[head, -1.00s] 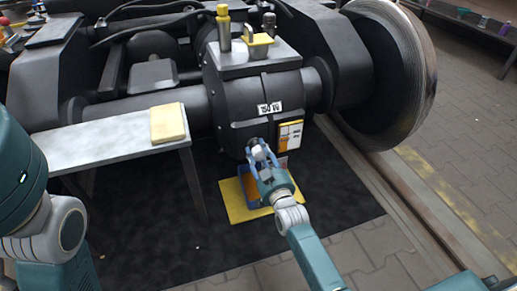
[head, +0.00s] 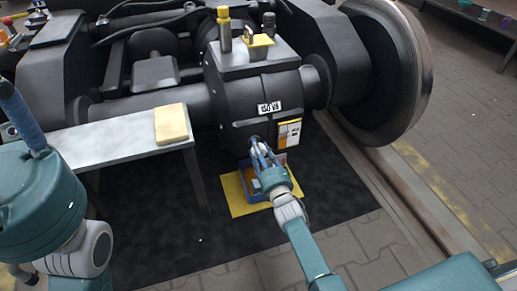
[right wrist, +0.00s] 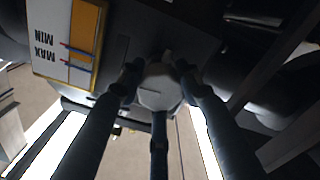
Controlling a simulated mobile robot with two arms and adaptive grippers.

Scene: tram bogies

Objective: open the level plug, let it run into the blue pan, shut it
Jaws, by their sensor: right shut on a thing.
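My right gripper (head: 258,150) is at the lower front of the dark gear housing (head: 262,88). In the right wrist view its fingers (right wrist: 160,82) are closed around the level plug (right wrist: 159,96), a pale, many-sided head against the dark housing. I cannot tell how far the plug is screwed in. The blue pan (head: 246,193) stands below on a yellow mat (head: 235,206), partly hidden by my right gripper. Orange-brown shows inside it; I cannot tell whether this is oil.
A card marked MIN and MAX (right wrist: 66,42) is on the housing beside the plug; it also shows in the head view (head: 289,133). A grey bench (head: 110,143) with a yellow cloth (head: 171,123) stands at the left. A large wheel (head: 395,75) is at the right.

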